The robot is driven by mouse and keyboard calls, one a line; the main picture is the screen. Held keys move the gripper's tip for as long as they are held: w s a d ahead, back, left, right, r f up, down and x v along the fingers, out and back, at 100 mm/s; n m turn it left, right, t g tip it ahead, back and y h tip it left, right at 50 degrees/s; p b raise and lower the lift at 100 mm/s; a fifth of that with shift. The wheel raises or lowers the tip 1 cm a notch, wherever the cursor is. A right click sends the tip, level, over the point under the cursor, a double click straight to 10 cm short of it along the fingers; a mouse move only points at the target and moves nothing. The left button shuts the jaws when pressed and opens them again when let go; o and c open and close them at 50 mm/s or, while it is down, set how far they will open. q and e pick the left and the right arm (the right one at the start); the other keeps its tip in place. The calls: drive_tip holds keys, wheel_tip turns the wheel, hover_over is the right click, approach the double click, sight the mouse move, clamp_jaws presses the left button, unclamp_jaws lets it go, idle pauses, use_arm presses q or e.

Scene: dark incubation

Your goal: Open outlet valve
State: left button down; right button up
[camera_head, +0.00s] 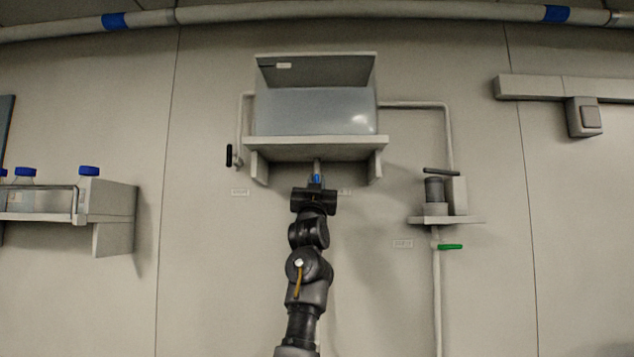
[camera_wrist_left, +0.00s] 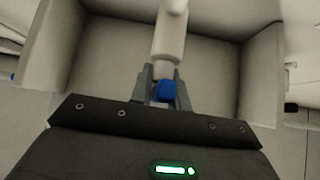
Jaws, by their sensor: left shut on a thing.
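The outlet valve has a blue handle (camera_head: 317,179) on a pale vertical pipe under the middle of the wall tank (camera_head: 315,110). In the left wrist view the blue handle (camera_wrist_left: 165,91) sits at the lower end of the white pipe (camera_wrist_left: 169,45). My left gripper (camera_head: 316,184) reaches up from below, under the tank shelf. In the left wrist view its two grey fingers (camera_wrist_left: 163,88) stand on either side of the blue handle and are shut on it. The gripper body hides part of the valve in the head view. My right gripper is in no view.
A black-handled valve (camera_head: 229,155) is on the pipe left of the tank. A small pump shelf (camera_head: 447,220) with a green-handled valve (camera_head: 450,247) below it is at the right. A bottle shelf (camera_head: 112,215) is at the left.

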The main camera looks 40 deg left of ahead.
use_arm(q)
drive_tip(key=shift+s+r+n+g+y, duration=0.15)
drive_tip(key=shift+n+g+y, duration=0.65)
drive_tip(key=shift+n, duration=0.6)
drive_tip(key=c, duration=1.6)
unclamp_jaws()
drive_tip(key=shift+c, duration=0.2)
drive_tip(key=shift+o, duration=1)
drive_tip(key=shift+a, duration=0.1)
drive_tip(key=b+v, duration=0.6)
drive_tip(key=v, duration=0.4)
drive_tip(key=shift+f, duration=0.55)
